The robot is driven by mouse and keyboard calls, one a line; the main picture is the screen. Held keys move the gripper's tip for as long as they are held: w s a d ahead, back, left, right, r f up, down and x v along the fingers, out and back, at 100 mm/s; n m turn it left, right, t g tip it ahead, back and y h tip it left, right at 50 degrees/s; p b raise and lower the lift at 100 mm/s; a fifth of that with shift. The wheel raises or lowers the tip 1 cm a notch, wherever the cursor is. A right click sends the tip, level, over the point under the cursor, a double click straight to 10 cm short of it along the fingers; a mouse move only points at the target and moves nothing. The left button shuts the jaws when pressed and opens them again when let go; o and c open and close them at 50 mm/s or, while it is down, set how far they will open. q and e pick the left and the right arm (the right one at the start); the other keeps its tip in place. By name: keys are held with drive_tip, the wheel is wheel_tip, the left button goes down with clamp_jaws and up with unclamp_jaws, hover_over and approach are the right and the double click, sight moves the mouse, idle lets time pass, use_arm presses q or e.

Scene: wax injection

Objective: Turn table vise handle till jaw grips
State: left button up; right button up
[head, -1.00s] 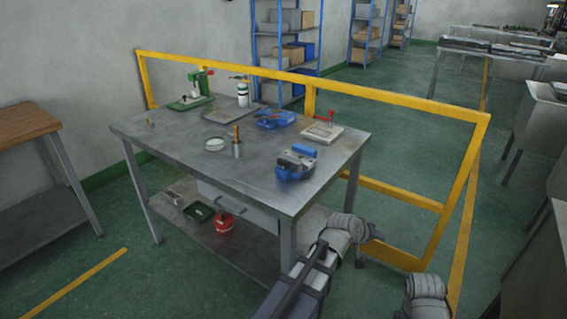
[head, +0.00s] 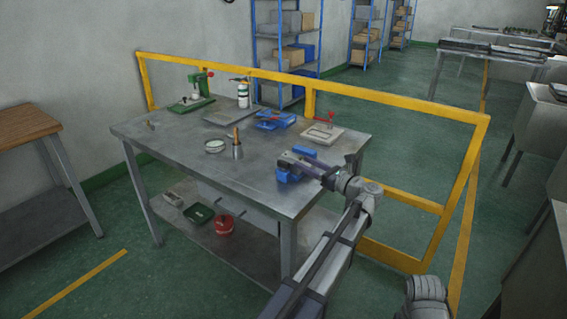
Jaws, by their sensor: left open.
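A blue table vise (head: 287,177) sits at the near right edge of the steel workbench (head: 190,146). My left gripper (head: 295,161) reaches in from the right over the vise and covers most of it. The gripper is open. Its fingertips overlap the vise in the picture, and I cannot tell whether they touch it. The vise's handle and jaw gap cannot be made out behind the gripper.
A second blue device (head: 273,121), a red-handled tool on a pale block (head: 321,132), a metal cup (head: 237,150), a round dish (head: 214,146) and a green press (head: 195,95) stand on the bench. A yellow rail (head: 400,108) runs behind it.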

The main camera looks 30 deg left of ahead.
sight(289, 164)
use_arm(q)
drive_tip(key=shift+s+a+f+n+g, duration=0.15)
drive_tip(key=shift+s+f+n+g, duration=0.45)
drive_tip(key=shift+s+n+g, duration=0.5)
drive_tip(key=shift+w+a, duration=0.2)
drive_tip(key=shift+a, duration=1.1)
drive_tip(key=shift+w+a, duration=0.15)
drive_tip(key=shift+a, duration=1.1)
drive_tip(key=shift+w+a, duration=0.2)
drive_tip(key=shift+a, duration=1.1)
clamp_jaws()
